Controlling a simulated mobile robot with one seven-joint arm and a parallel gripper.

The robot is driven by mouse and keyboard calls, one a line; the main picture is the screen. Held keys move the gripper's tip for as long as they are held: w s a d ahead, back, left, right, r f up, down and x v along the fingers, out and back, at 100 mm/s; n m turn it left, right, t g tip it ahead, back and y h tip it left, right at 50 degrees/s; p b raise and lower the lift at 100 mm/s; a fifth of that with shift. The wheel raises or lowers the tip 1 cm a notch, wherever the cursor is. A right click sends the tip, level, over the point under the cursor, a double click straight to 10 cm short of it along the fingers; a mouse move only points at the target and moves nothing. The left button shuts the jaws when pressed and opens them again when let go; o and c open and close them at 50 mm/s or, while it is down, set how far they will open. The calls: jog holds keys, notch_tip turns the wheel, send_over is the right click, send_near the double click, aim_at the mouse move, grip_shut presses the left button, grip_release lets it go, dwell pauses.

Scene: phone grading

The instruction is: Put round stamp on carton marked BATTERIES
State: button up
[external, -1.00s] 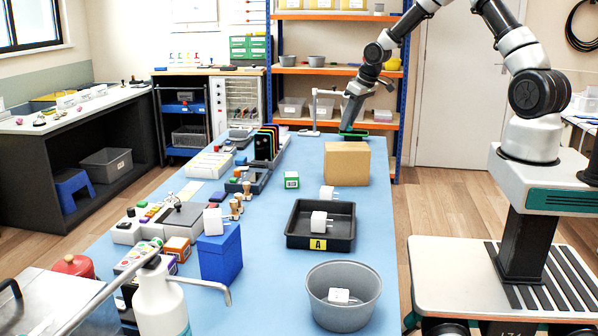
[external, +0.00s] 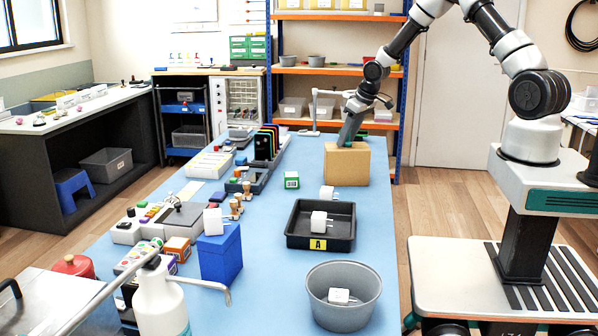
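A plain brown carton (external: 347,166) stands upright on the blue table towards the far right; no lettering is readable on the sides I see. My gripper (external: 345,145) is at the carton's top, pointing down, with its tip over or touching the top face; I cannot tell which. Something green shows at its tip, too small to tell. Whether the fingers are open or shut, or hold anything, is not visible. Small wooden-handled pieces that look like stamps (external: 234,209) stand left of the table's middle. I cannot tell which is the round stamp.
A black tray marked A (external: 291,238) holds a white block. A grey bucket (external: 343,314) stands in front with a white block inside. The table's right strip (external: 378,215) is clear.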

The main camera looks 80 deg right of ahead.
jog(key=shift+r, duration=0.1)
jog(key=shift+r, duration=0.25)
jog(key=v, duration=1.1)
jog(key=shift+s+r+p, duration=0.25)
jog(key=shift+p, duration=0.05)
jog(key=shift+a, duration=0.1)
